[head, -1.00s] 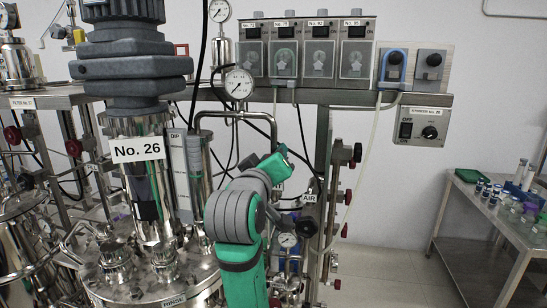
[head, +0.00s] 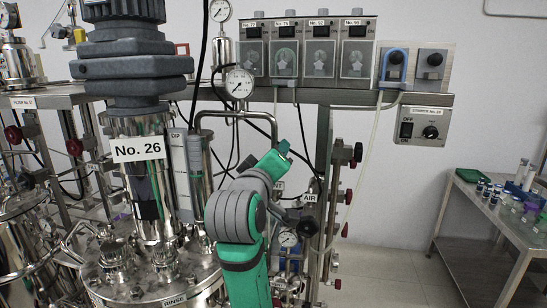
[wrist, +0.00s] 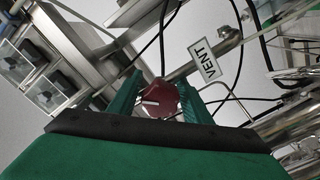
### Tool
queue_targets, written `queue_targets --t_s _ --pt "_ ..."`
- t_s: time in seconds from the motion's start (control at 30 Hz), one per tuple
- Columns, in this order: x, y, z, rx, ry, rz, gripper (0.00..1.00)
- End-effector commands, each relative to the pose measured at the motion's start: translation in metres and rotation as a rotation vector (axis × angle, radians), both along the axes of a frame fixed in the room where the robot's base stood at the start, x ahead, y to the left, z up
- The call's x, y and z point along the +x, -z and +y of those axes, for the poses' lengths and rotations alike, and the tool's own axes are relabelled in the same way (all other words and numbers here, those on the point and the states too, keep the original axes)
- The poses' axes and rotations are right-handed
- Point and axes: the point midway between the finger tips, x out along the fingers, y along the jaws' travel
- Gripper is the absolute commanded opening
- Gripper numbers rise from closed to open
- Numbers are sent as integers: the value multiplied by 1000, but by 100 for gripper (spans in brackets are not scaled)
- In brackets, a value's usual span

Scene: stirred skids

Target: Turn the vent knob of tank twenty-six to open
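The tank labelled No. 26 (head: 138,150) stands at the left in the head view, a steel vessel with a dark ribbed motor on top. In the wrist view a dark red knob (wrist: 160,99) with a white bar lies between the two green fingers of my gripper (wrist: 160,88). A white VENT label (wrist: 204,60) is just right of it. The fingers stand apart, one on each side of the knob; firm contact does not show. In the head view my green and grey wrist hides the fingers and knob. Part of a label ending in NT (head: 278,186) shows beside it.
An AIR label (head: 310,197) and dark knob stand close right of my arm. A pressure gauge (head: 239,83) and bent pipe are above. The stirrer box (head: 422,125) hangs on the rail. A side table (head: 490,215) is far right; open floor lies between.

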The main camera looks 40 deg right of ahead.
Motion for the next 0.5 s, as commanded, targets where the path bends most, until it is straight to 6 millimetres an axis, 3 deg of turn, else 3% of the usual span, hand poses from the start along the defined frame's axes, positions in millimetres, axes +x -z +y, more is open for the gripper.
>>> queue_targets --t_s 0.33,0.5 --pt "-1 0 2 -1 -1 0 50" --pt "-11 0 15 -2 -2 -1 50"
